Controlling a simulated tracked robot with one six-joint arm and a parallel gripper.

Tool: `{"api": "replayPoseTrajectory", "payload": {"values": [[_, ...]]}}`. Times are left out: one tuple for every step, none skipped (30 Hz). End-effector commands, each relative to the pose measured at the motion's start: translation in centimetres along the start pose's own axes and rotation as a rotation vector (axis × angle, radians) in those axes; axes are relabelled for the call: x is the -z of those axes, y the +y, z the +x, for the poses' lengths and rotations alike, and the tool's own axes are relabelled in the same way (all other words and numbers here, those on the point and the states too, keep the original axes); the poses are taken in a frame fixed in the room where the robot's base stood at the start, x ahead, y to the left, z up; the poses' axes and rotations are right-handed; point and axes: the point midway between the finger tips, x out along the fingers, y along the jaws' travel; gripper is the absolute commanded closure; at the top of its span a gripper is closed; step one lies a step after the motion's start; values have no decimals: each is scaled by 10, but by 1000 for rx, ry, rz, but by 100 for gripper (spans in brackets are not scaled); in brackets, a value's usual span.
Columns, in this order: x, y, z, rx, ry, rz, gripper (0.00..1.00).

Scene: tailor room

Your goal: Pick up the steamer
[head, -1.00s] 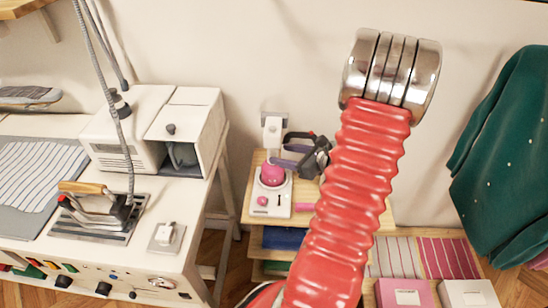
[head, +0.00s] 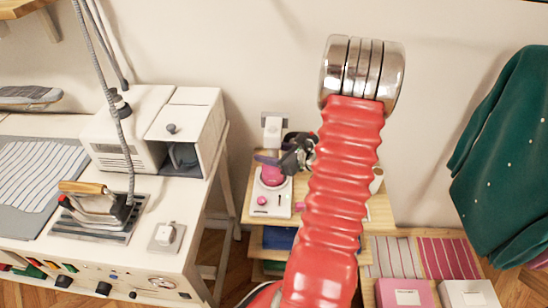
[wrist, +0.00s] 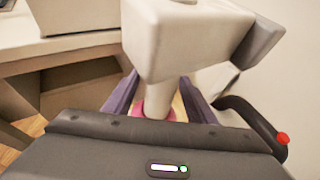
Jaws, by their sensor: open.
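The steamer stands upright on the small wooden shelf in the head view, with a white head (head: 272,127) and a round pink lower part (head: 271,177). In the wrist view its white head (wrist: 185,38) fills the upper middle, and its pale neck runs down to a bit of pink. My gripper (head: 264,160) is at the steamer's neck in the head view. In the wrist view the purple fingers of my gripper (wrist: 158,98) are open, one on each side of the neck. I cannot tell whether either finger touches it. The head hides part of the fingers.
A white worktable (head: 125,230) with an iron (head: 95,212) and a white box machine (head: 155,130) stands at the left. The wooden shelf (head: 250,208) is close to the wall. Pink and white boxes (head: 402,293) lie lower right, and a green garment (head: 510,150) hangs at the right.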

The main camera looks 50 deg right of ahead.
Motion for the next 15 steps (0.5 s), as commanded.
{"api": "replayPoseTrajectory", "payload": {"values": [[0, 1, 8, -4, 0, -1, 49], [0, 1, 12, -3, 0, -1, 49], [0, 1, 16, -3, -1, -1, 49], [0, 1, 19, -3, 0, -1, 49], [0, 1, 21, -2, 0, -1, 49], [0, 1, 23, -2, 0, -1, 49], [0, 0, 24, -1, 0, -1, 49], [0, 0, 24, 0, 0, -1, 49], [0, 0, 24, 0, 0, -1, 49], [0, 0, 24, 0, 0, -1, 49], [0, 0, 24, 0, 0, 0, 49], [0, 0, 24, 0, 0, -1, 49], [0, 0, 24, 0, 0, -1, 49], [0, 0, 24, 0, 0, -1, 49], [0, 0, 24, 0, 0, -1, 49]]}}
